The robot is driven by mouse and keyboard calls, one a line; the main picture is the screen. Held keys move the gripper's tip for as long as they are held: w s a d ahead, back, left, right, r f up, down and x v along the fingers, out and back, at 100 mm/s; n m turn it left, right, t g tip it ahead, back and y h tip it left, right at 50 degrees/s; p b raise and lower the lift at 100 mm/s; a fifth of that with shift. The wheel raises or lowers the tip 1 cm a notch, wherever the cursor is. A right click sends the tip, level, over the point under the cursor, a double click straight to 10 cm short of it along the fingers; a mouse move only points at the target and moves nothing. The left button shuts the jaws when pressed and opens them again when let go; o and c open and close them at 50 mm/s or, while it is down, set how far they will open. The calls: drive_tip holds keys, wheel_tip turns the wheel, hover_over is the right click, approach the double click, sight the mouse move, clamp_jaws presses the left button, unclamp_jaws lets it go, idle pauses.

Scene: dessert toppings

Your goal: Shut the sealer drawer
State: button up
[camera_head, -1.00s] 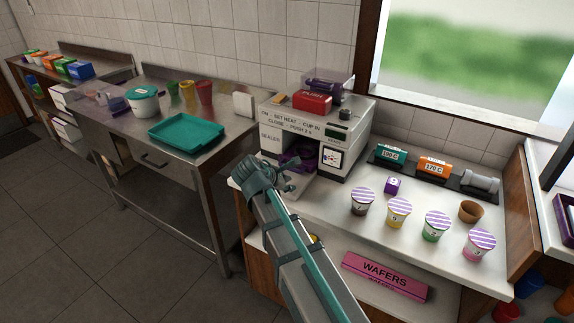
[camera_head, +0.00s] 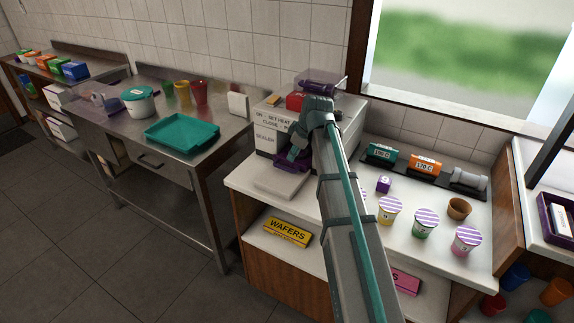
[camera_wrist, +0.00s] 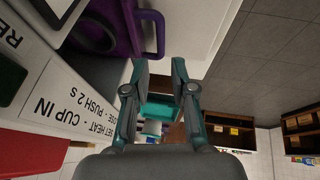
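The white sealer (camera_head: 266,117) stands on the counter, its right part hidden behind my arm. Its purple drawer (camera_head: 283,159) sticks out at the front above a grey base slab (camera_head: 279,182). In the wrist view the drawer (camera_wrist: 122,12) shows at upper left, with a dark round opening and a loop handle (camera_wrist: 158,32). My gripper (camera_head: 297,152) is close in front of the sealer, pointing down toward the drawer. In the wrist view my gripper (camera_wrist: 160,75) is open, with nothing between its fingers. Its left fingertip is near the handle; I cannot tell whether they touch.
Striped-lid cups (camera_head: 389,211) and a brown cup (camera_head: 459,208) stand on the counter to the right. Heat cartridges (camera_head: 425,164) lie along the back. A steel table with a teal tray (camera_head: 182,132) is at left. A yellow wafers box (camera_head: 287,232) lies on the shelf below.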

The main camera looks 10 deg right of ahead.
sight(286, 168)
drive_tip(key=p+x, duration=0.2)
drive_tip(key=x, duration=0.6)
drive_tip(key=shift+w+f, duration=0.1)
drive_tip(key=shift+f, duration=0.25)
clamp_jaws()
